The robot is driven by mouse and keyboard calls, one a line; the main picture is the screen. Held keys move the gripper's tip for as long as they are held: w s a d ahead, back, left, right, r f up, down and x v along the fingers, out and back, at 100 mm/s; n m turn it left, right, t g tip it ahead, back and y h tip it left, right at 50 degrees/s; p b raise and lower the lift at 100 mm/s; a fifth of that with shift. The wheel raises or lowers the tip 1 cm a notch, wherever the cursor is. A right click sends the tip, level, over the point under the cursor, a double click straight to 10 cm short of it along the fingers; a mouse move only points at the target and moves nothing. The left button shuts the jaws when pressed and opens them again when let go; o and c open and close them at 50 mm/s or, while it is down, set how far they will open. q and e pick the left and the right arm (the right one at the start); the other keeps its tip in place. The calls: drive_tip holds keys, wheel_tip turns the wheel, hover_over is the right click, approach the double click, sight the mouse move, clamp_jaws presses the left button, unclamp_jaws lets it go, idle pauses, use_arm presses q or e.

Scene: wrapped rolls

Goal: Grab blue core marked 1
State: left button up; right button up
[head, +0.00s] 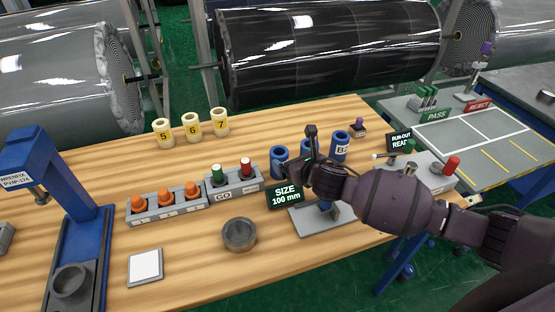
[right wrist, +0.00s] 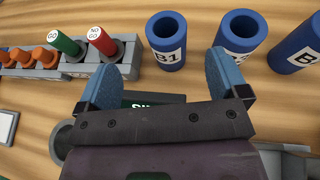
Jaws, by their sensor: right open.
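The blue core marked B1 (right wrist: 166,54) stands upright in the right wrist view, open end up, framed between my spread fingers and a little beyond them. In the head view the leftmost blue core (head: 277,162) is partly covered by my right gripper. My right gripper (head: 302,166) is open and empty; its blue fingertips show in the right wrist view (right wrist: 167,78), apart from B1. A second blue core (right wrist: 240,30) has its label partly hidden by the right finger. A third blue core (right wrist: 297,52) stands at the right. My left gripper is out of view.
The SIZE 100 mm sign (head: 285,196) stands just in front of the blue cores. The GO/NO GO gauge block (head: 234,186) is to their left, with a row of orange cones (head: 166,204) beyond. Yellow cores (head: 192,125) stand at the back. Bare wood lies around the grey ring (head: 239,234).

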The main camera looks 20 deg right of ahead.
sight(276, 151)
drive_tip(key=x, duration=0.4)
drive_tip(key=shift+w+f, duration=0.15)
drive_tip(key=shift+d+f+x, duration=0.15)
drive_tip(key=shift+x, duration=0.9)
drive_tip(key=shift+d+f+x, duration=0.15)
drive_tip(key=shift+f+x, duration=0.05)
drive_tip(key=shift+x, duration=0.85)
drive_tip(key=shift+w+a+f, duration=0.1)
drive_tip(key=shift+w+f, duration=0.1)
drive_tip(key=shift+w, duration=0.2)
drive_tip(key=c, duration=1.1)
